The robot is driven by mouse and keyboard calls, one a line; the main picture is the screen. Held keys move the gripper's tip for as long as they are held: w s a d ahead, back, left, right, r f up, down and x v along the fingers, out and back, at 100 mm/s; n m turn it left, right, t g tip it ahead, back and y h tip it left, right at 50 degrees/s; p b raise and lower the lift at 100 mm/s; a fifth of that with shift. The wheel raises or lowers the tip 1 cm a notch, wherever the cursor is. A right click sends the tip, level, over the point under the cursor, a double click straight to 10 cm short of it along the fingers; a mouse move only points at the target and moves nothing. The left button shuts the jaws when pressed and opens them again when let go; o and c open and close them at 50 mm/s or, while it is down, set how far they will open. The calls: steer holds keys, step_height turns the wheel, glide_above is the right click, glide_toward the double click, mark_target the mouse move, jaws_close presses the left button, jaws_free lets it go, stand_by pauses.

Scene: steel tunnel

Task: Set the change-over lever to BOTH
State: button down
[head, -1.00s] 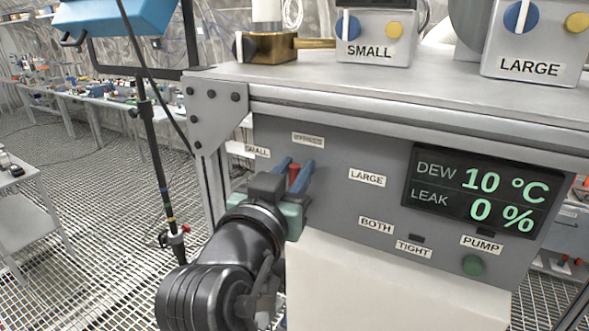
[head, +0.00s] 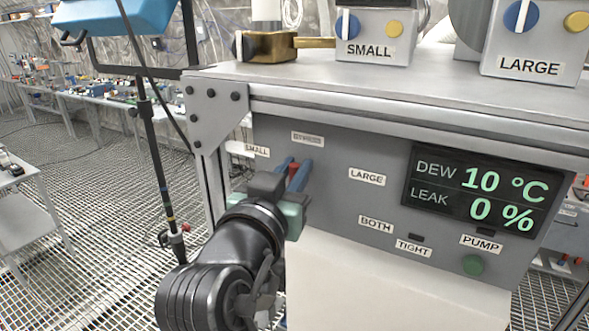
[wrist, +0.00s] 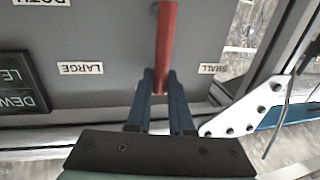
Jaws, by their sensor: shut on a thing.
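The red change-over lever (head: 294,169) is on the front of the grey panel, mostly hidden behind my fingers in the head view. It shows as a red bar (wrist: 166,35) in the wrist view, where the picture is upside down. My gripper (head: 297,170) is shut on it, with the blue fingers (wrist: 160,76) on either side of the bar. The lever lies near the SMALL label (head: 257,151) and a small blurred label (head: 307,139), left of the LARGE label (head: 367,177). The BOTH label (head: 376,224) is lower right of it.
A display (head: 475,190) reads DEW 10 °C and LEAK 0 %. A white surface (head: 390,290) lies below the panel. A black stand (head: 153,150) is at left.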

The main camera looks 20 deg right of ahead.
mark_target(348, 215)
stand_by(0.7)
